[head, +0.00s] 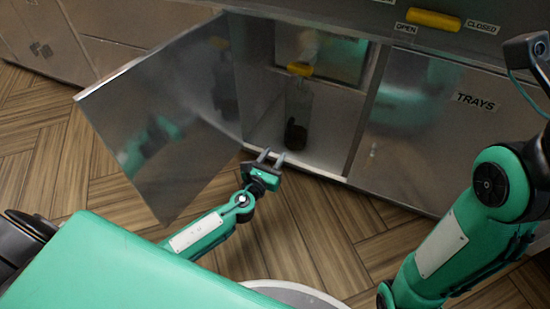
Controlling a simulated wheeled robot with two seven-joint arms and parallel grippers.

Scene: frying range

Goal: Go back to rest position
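My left gripper (270,157) is low in front of the open cabinet, near the lower edge of its opening. Its two fingers are apart with nothing between them. My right arm (465,215) stands at the right side of the head view; its gripper is not in view. The cabinet door (165,120) is swung open to the left, and my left gripper is to the right of it, apart from it. Inside the cabinet stands a clear container (298,107) with dark contents at its bottom and a yellow part (299,69) above it.
A closed metal door marked TRAYS (445,125) is right of the opening. Above it is a yellow handle (433,20) between OPEN and CLOSED labels. More metal cabinet fronts (120,25) stand at the upper left. The wood floor (330,235) in front is clear.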

